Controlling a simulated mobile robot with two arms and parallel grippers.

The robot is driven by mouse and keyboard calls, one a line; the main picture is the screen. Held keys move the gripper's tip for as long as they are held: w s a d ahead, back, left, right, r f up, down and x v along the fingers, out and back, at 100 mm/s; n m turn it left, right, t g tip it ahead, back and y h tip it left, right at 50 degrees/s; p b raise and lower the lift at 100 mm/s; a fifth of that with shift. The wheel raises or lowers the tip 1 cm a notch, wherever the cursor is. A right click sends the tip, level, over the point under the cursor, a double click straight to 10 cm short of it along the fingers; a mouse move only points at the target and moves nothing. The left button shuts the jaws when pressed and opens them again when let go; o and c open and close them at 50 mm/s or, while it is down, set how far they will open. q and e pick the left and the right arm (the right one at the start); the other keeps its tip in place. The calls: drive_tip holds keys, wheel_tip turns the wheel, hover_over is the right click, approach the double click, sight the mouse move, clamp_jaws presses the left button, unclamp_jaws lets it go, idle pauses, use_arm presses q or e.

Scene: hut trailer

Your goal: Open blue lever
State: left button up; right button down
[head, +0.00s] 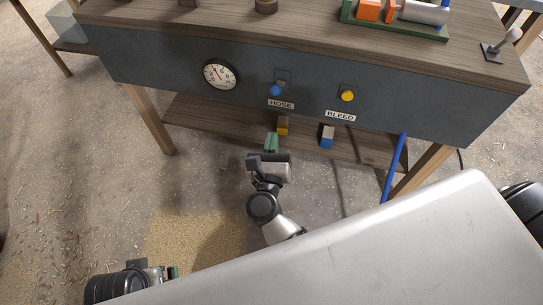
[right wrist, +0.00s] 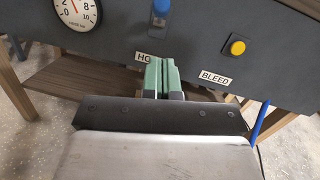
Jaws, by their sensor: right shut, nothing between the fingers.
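The blue lever (head: 276,89) is on the grey front panel, above the HOSE label (head: 281,104). It also shows at the top of the right wrist view (right wrist: 161,8). My right gripper (head: 271,137) has green fingertips pressed together with nothing between them. In the head view it appears just below the HOSE label. In the right wrist view its fingertips cover part of that label and lie below the lever, apart from it. My left gripper (head: 173,272) is at the bottom left, partly seen, far from the panel; its finger gap is unclear.
A round gauge (head: 221,75) is left of the lever. A yellow button (head: 347,95) above a BLEED label (head: 340,116) is to its right. Small blocks lie on the lower shelf (head: 215,115). A blue bar (head: 395,165) leans at the right. Floor left of my right arm is open.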

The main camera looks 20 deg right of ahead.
drive_tip(key=v, duration=0.3)
drive_tip(key=shift+s+a+r, duration=0.1)
drive_tip(key=shift+s+a, duration=0.05)
drive_tip(key=shift+s, duration=0.2)
